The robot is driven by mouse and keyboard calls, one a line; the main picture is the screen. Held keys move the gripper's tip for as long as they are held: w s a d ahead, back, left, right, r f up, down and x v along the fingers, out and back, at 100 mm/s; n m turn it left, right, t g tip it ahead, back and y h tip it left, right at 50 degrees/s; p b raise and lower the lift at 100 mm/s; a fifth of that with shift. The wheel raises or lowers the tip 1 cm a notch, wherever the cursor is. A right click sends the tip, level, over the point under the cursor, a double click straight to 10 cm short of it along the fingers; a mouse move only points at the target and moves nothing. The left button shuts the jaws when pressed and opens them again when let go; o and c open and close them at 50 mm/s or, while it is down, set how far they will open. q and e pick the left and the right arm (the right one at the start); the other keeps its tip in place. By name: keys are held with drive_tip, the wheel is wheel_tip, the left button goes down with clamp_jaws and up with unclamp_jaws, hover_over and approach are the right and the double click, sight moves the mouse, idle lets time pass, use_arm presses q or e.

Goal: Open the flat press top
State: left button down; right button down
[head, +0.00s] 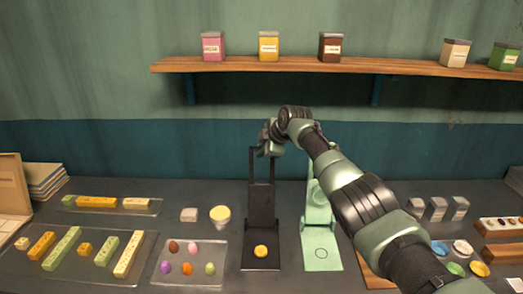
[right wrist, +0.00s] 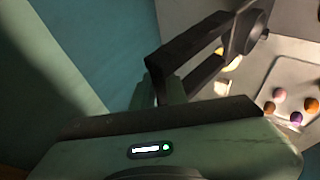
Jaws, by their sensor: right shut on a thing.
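The black press stands on the table, its dark base (head: 261,266) lying flat with a round yellow piece (head: 260,251) on it. Its black press top (head: 262,203) is hinged up and stands about upright, with an open frame handle at its upper end. My right gripper (head: 267,150) is shut on the upper end of this handle; its fingers are small and partly hidden. In the right wrist view the dark handle frame (right wrist: 186,47) runs from the fingers toward the upper right. My left gripper is not in view.
A light green press (head: 321,257) stands just right, partly behind my right arm. A clear tray (head: 190,268) with several colored pieces lies left of the black press. A yellow-topped cup (head: 220,215) is behind that tray. A wooden shelf (head: 290,65) with several jars is above.

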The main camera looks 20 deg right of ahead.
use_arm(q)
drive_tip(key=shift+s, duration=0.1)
use_arm(e)
drive_tip(key=shift+s+a, duration=0.1)
drive_tip(key=shift+s, duration=0.05)
drive_tip(key=c, duration=1.4)
unclamp_jaws()
drive_tip(key=shift+c, duration=0.2)
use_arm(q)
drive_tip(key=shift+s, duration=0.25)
use_arm(e)
drive_tip(key=shift+r, duration=0.1)
